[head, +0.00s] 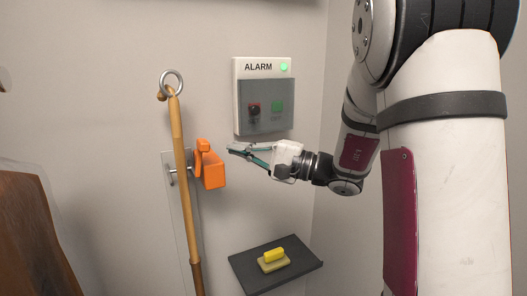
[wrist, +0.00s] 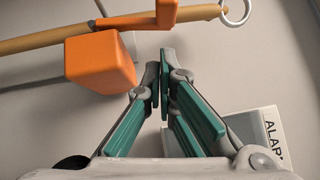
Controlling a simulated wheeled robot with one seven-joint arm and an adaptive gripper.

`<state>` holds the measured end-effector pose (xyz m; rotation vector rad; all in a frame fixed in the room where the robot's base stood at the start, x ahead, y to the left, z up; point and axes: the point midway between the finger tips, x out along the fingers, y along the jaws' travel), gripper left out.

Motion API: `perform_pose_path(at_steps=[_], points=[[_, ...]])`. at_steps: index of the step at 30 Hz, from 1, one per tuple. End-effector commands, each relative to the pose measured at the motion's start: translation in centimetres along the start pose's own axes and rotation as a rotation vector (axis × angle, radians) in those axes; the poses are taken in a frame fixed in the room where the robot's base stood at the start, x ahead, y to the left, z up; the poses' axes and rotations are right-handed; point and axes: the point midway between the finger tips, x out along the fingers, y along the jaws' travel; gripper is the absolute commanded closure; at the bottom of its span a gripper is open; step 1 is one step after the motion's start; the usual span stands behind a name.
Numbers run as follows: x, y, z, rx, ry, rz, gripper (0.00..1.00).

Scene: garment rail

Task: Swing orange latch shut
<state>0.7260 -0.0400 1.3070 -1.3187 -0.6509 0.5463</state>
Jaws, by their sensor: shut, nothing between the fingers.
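The orange latch (head: 212,170) is mounted on a clear plate on the wall, beside a wooden pole (head: 180,150). It has a thick block and a narrower upper arm near the pole. My gripper (head: 229,149) is shut and empty, just right of the latch and apart from it, pointing left. In the wrist view the latch block (wrist: 99,62) is at the upper left, ahead of the shut fingertips (wrist: 160,60). An orange arm (wrist: 135,20) of the latch reaches the pole (wrist: 50,41). Whether the latch touches the pole is not clear.
An alarm box (head: 264,64) with a grey cover, a red button and a green button is on the wall above my gripper. A dark shelf (head: 305,277) below holds a yellow block (head: 274,255). A metal ring (head: 171,80) tops the pole. Brown cloth (head: 30,230) hangs at left.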

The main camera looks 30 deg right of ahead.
Motion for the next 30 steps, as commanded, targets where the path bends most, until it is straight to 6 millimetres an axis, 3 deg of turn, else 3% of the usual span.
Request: perform_pose_path(at_steps=[3, 9, 30], points=[[1.1, -0.2, 1.6, 0.003, -0.003, 0.000, 1.00], [2.1, -0.1, 2.5, 0.002, -0.001, -0.001, 1.00], [3.1, -0.3, 1.9, -0.037, -0.001, 0.035, 1.00]])
